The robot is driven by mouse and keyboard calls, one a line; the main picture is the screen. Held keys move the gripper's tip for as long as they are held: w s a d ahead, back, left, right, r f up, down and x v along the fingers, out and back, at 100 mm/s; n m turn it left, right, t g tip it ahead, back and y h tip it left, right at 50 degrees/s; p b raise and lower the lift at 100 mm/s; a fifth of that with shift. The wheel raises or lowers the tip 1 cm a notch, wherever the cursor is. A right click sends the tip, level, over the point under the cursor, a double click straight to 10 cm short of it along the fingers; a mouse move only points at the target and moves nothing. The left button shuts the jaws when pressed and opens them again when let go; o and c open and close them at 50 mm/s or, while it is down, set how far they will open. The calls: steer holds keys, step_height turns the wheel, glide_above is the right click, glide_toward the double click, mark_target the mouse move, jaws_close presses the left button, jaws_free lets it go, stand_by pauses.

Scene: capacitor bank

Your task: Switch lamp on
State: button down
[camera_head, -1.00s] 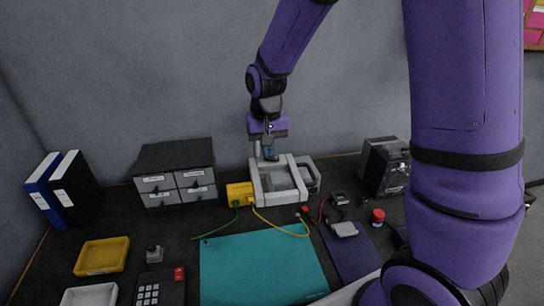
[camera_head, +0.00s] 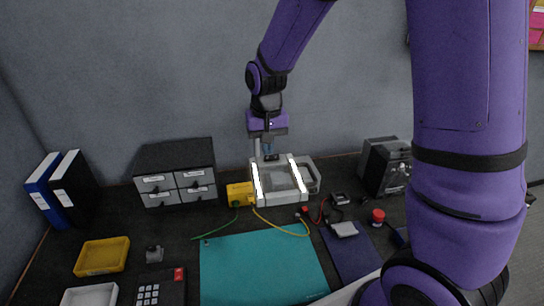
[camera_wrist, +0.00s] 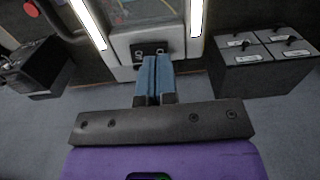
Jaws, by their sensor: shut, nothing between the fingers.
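The lamp is a pale grey frame (camera_head: 281,199) standing at the back middle of the bench. Two bright white light bars (camera_head: 256,182) glow along its sides, and both also show lit in the wrist view (camera_wrist: 196,18). A black switch plate (camera_wrist: 150,48) sits on the lamp's rear edge. My gripper (camera_head: 269,154) points down just above that rear edge. In the wrist view its two blue fingers (camera_wrist: 153,60) are shut together with nothing between them, close to the switch plate. I cannot tell whether they touch it.
A drawer cabinet (camera_head: 176,172) stands left of the lamp, and a dark power unit (camera_head: 385,167) stands right. A yellow box (camera_head: 240,193) with cables sits against the lamp's left side. A teal mat (camera_head: 262,268) lies in front. The wall is close behind.

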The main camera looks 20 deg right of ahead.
mark_target(268, 158)
steer(key=shift+r, duration=2.7)
steer(key=shift+r, duration=0.1)
steer(key=shift+s+d+r, duration=0.1)
steer(key=shift+r, duration=0.1)
steer(key=s+d+r+t, duration=0.1)
steer(key=s+r, duration=0.3)
steer(key=s, duration=0.4)
steer(key=s+d+r+n+t, duration=0.1)
steer(key=s+d+r+t, duration=0.1)
steer(key=s+r, duration=0.3)
steer(key=s+d+r+n+t, duration=0.1)
steer(key=s+r, duration=0.4)
steer(key=s, duration=0.5)
steer(key=shift+s+d+t, duration=0.4)
steer(key=shift+d+t, duration=0.2)
steer(key=shift+d, duration=0.75)
